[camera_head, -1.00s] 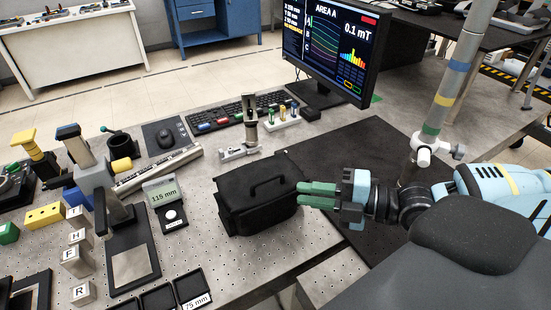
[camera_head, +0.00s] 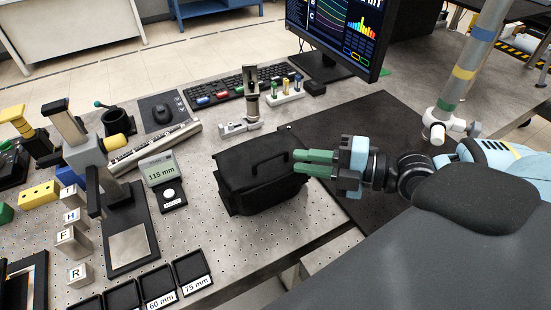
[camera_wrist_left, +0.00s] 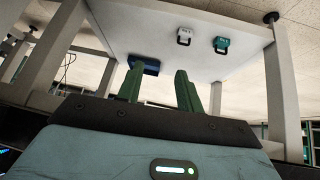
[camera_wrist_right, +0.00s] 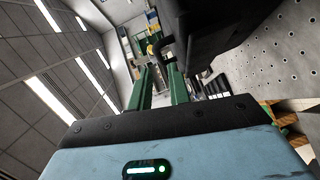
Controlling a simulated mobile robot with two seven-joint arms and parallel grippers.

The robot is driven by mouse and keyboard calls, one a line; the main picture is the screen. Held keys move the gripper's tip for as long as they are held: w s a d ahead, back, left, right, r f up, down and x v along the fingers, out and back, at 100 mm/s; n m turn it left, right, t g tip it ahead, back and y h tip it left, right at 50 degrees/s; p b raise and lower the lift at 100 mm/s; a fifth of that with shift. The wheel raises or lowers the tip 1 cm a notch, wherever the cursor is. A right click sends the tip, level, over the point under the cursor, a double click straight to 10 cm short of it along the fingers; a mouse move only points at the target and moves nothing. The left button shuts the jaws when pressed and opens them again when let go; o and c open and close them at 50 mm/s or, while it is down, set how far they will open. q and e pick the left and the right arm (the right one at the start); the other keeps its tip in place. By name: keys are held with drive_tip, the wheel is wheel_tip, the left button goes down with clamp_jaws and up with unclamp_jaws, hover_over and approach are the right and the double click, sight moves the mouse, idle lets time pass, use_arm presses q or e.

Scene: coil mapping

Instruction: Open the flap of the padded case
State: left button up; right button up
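The padded case (camera_head: 262,188) is black with a handle (camera_head: 269,156) on top. It stands upright on the perforated bench in the middle of the head view, and its lid looks closed. My right gripper (camera_head: 298,161) reaches in from the right, its green fingertips at the upper right edge of the case. In the right wrist view the fingers (camera_wrist_right: 160,72) stand apart, with the dark case (camera_wrist_right: 212,28) beside and above the right finger. Contact cannot be told. My left gripper (camera_wrist_left: 157,78) is open and empty in its own wrist view and outside the head view.
A metal stand (camera_head: 250,105) is behind the case, and a 115 mm display (camera_head: 160,170) is to its left. A monitor (camera_head: 335,35) stands at the back. A dark mat (camera_head: 375,140) lies right of the case. Small labelled trays (camera_head: 158,288) line the front edge.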

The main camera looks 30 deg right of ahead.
sight(272, 158)
drive_tip(key=shift+w+a, duration=0.4)
drive_tip(key=shift+w+r+p, duration=0.1)
drive_tip(key=shift+w+p, duration=0.2)
drive_tip(key=shift+w, duration=0.05)
drive_tip(key=shift+w+a, duration=0.2)
drive_tip(key=shift+a, duration=0.05)
drive_tip(key=shift+w+a+p, duration=0.35)
drive_tip(key=shift+a+p, duration=0.15)
drive_tip(key=shift+a, duration=0.2)
drive_tip(key=shift+w+a+p, duration=0.3)
drive_tip(key=shift+w+p, duration=0.2)
drive_tip(key=shift+w+a+f, duration=0.25)
drive_tip(key=shift+w+a, duration=0.05)
drive_tip(key=shift+a, duration=0.05)
use_arm(q)
drive_tip(key=shift+t, duration=0.3)
drive_tip(key=w+r, duration=0.1)
drive_tip(key=r, duration=0.1)
drive_tip(key=w+r, duration=0.1)
drive_tip(key=shift+w+r+p, duration=0.15)
drive_tip(key=shift+r+p, duration=0.15)
drive_tip(key=shift+r, duration=0.05)
use_arm(e)
drive_tip(key=shift+w+a+f, duration=0.1)
drive_tip(key=shift+a+f, duration=0.05)
drive_tip(key=shift+a, duration=0.05)
use_arm(q)
drive_tip(key=shift+a, duration=0.1)
